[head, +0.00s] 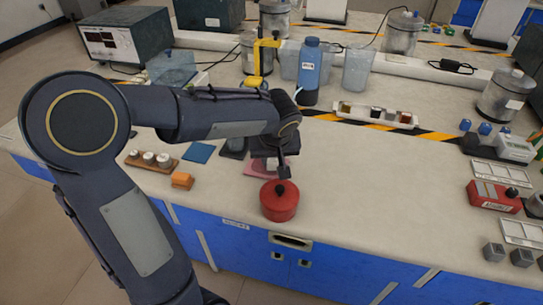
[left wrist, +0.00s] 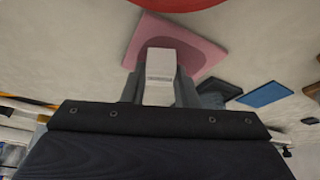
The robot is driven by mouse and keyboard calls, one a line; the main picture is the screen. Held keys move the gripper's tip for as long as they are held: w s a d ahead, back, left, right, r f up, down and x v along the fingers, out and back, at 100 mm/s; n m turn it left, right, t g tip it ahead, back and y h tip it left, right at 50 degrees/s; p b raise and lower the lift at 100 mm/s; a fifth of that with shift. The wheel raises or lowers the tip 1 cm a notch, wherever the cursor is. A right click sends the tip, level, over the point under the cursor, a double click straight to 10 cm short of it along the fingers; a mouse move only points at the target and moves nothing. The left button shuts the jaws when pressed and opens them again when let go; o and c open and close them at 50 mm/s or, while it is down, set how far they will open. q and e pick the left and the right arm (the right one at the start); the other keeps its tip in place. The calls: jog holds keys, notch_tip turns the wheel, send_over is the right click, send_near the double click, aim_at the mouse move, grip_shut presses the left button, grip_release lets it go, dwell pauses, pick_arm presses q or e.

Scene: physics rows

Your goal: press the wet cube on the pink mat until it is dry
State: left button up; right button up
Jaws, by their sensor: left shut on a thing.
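The pink mat (head: 257,167) lies on the bench in front of me, partly hidden under my left gripper (head: 280,168). It shows more fully in the left wrist view (left wrist: 203,46). My left gripper, also in the left wrist view (left wrist: 160,85), is shut on a pale cube (left wrist: 161,62). The cube is over the mat; I cannot tell whether it touches it. In the head view the cube is mostly hidden by the gripper. Whether its surface is wet cannot be made out. My right gripper is not in view.
A red lidded pot (head: 278,203) stands just in front of the mat. An orange block (head: 182,180), a wooden holder (head: 139,162) with white pieces and a blue pad (head: 199,152) lie to the left. A blue bottle (head: 309,68) stands behind.

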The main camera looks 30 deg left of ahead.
pick_arm(q)
jog(key=shift+d+r, duration=0.1)
jog(key=shift+r, duration=0.3)
jog(key=shift+w, duration=0.1)
jog(key=shift+r, duration=0.15)
jog(key=shift+r+p, duration=1.75)
jog(key=shift+r, duration=0.7)
